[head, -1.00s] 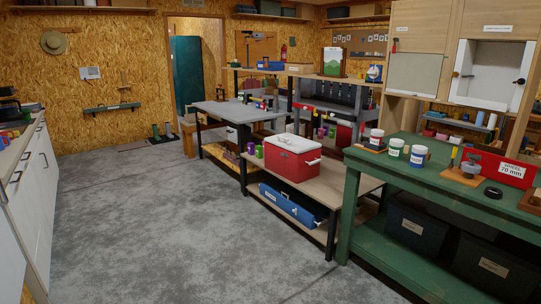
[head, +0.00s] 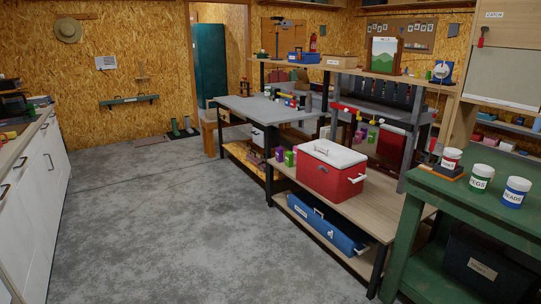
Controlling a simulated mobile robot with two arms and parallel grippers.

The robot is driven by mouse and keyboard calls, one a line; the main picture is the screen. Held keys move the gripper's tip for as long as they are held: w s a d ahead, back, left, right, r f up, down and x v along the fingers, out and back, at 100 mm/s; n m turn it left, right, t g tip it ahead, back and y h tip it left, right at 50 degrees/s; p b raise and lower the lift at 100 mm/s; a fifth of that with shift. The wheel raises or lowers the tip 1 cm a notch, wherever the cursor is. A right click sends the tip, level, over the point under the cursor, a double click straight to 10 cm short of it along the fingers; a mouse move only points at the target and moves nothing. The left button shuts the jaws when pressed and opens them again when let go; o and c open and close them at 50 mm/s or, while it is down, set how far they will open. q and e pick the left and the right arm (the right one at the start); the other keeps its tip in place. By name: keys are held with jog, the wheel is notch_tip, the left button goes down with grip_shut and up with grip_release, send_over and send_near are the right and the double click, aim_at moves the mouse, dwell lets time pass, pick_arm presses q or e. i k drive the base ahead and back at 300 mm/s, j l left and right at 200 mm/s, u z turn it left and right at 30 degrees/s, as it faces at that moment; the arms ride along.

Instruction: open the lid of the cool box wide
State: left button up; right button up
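The cool box (head: 326,180) is red with a white lid (head: 333,154). It stands on the wooden plank bench (head: 376,207) right of the middle of the head view. Its lid is down and looks shut. A handle shows on top of the lid, and a white handle sticks out at the right end. Neither of my grippers shows in the view.
A blue case (head: 327,225) lies on the shelf below the bench. Purple and green cans (head: 285,157) stand just left of the cool box. A green table (head: 462,201) with labelled tubs is at the right. The grey concrete floor (head: 165,225) in front is clear.

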aim_at(340, 157)
jog(key=i+j+u, duration=0.2)
jog(key=i, duration=1.9)
jog(key=i+z, duration=0.3)
jog(key=i, duration=0.3)
jog(key=i+j+z, duration=0.25)
jog(key=i, duration=0.3)
